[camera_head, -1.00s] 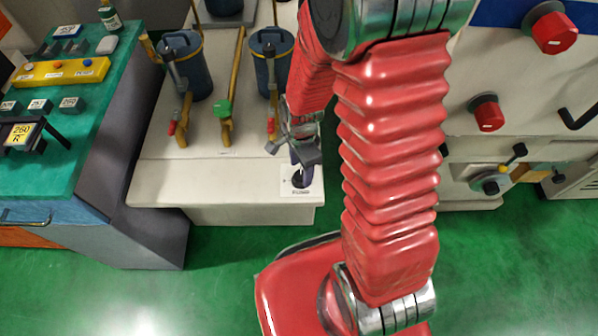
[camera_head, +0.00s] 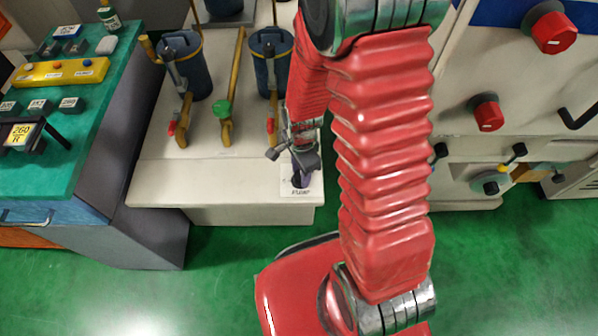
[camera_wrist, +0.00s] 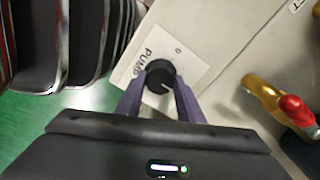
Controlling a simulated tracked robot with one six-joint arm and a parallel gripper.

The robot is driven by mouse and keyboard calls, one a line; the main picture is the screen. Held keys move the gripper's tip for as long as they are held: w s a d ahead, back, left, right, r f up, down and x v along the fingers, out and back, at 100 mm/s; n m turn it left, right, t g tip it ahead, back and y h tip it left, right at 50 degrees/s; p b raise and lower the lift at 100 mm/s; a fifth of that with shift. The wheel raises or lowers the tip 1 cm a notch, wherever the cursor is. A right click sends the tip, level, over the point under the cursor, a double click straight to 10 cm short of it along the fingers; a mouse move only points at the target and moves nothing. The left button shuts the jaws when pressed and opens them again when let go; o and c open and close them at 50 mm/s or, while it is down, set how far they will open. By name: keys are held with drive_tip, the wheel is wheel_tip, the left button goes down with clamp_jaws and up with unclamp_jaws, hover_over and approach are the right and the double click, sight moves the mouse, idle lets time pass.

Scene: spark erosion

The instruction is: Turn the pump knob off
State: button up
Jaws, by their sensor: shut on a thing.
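The pump knob (camera_wrist: 160,78) is a round black knob with a pale pointer line, on a white plate (camera_wrist: 188,58) marked "PUMP" and "0". In the wrist view its pointer faces the lower right, away from the "0" mark. My gripper (camera_wrist: 158,90) has its two purple fingers on either side of the knob, shut on it. In the head view my gripper (camera_head: 300,170) reaches down onto the plate at the front right corner of the pale bench, and it mostly hides the knob.
A red-handled yellow valve (camera_wrist: 290,105) is right of my gripper in the wrist view. A panel with red knobs (camera_head: 487,112) stands right.

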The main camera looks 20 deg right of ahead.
drive_tip(key=shift+w, duration=0.1)
drive_tip(key=shift+c, duration=1.4)
drive_tip(key=shift+a, duration=0.15)
drive_tip(key=shift+c, duration=0.4)
